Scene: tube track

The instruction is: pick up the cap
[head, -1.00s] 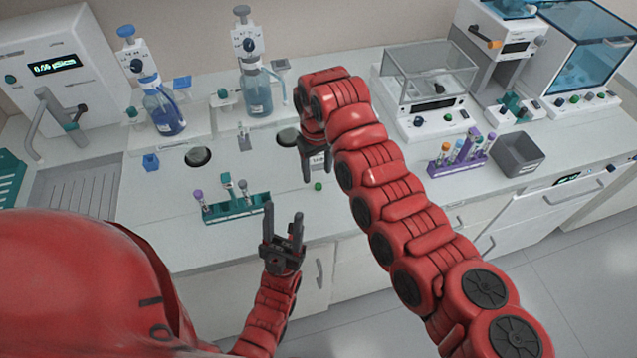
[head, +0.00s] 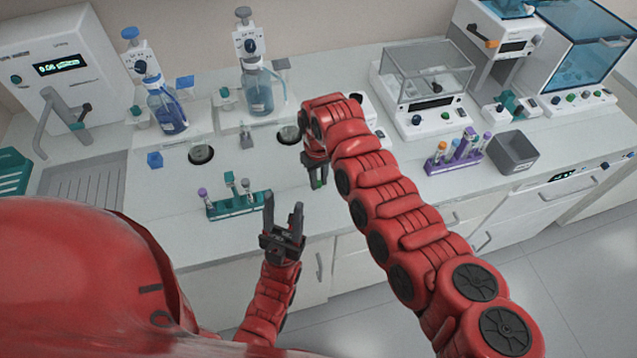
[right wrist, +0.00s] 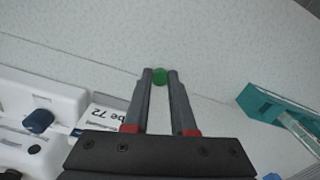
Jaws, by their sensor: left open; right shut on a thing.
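A small green cap (right wrist: 160,76) shows in the right wrist view between the fingertips of my right gripper (right wrist: 160,80), which is shut on it. In the head view the cap (head: 319,184) sits at the tips of my right gripper (head: 317,178), over the front part of the bench. I cannot tell whether the cap still touches the bench top. My left gripper (head: 284,215) is open and empty at the bench's front edge, its fingers pointing up, to the right of the teal rack.
A teal tube rack (head: 222,210) with several tubes stands left of my grippers. A purple rack (head: 455,158) and a grey bin (head: 513,152) stand at the right. Bottles with dispensers (head: 167,110) stand at the back.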

